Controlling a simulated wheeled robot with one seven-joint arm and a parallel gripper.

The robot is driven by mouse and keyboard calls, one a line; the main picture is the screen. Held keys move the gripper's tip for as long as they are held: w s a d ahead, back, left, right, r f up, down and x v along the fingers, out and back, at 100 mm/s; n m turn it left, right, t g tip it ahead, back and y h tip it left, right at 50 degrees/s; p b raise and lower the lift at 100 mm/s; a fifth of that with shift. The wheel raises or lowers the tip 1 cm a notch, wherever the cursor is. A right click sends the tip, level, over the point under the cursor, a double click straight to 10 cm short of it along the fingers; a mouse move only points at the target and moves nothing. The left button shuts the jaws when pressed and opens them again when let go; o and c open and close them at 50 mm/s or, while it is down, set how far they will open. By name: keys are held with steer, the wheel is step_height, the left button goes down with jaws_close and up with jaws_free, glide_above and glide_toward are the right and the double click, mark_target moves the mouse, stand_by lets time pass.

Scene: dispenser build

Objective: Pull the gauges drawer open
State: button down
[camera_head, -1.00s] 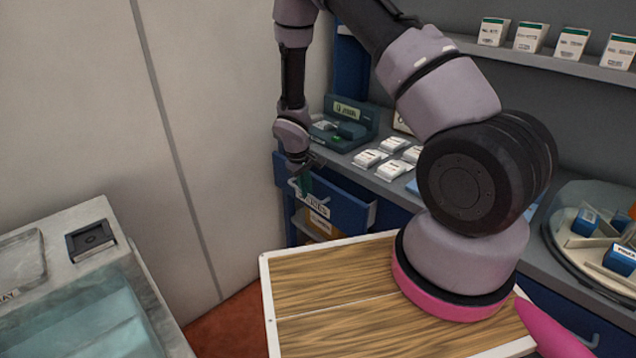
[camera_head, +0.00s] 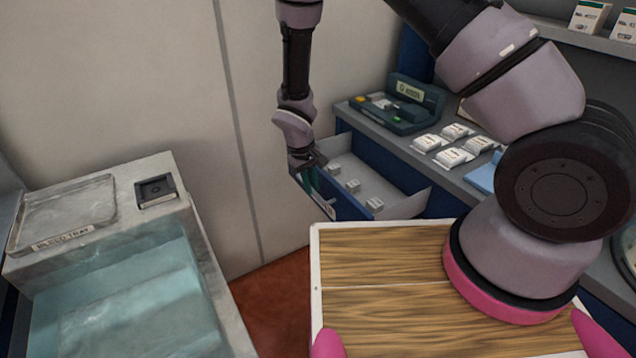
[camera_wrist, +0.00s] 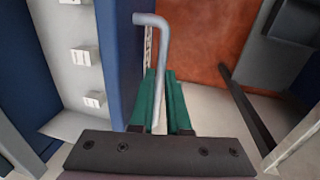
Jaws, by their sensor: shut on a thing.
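The gauges drawer (camera_head: 388,187) stands pulled out from the blue counter, with several small white boxes on its grey floor. Its blue front and label are partly covered by my gripper (camera_head: 308,180). In the wrist view the drawer (camera_wrist: 73,48) is at the left with its blue front panel upright. The grey bar handle (camera_wrist: 158,60) runs down between the green fingers of my gripper (camera_wrist: 163,103), which are shut on it. The label's words are too small to read.
A wood-topped board (camera_head: 380,262) on my body is in front of the drawer. A bleed tray (camera_head: 100,228) and a water basin (camera_head: 125,300) are at the left. A green device (camera_head: 402,105) and several white packets stand on the counter.

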steer(key=c, duration=0.9)
jaws_free()
steer(key=shift+r, duration=0.1)
steer(key=v, duration=1)
steer(key=shift+r, duration=0.3)
steer(key=shift+r, duration=0.1)
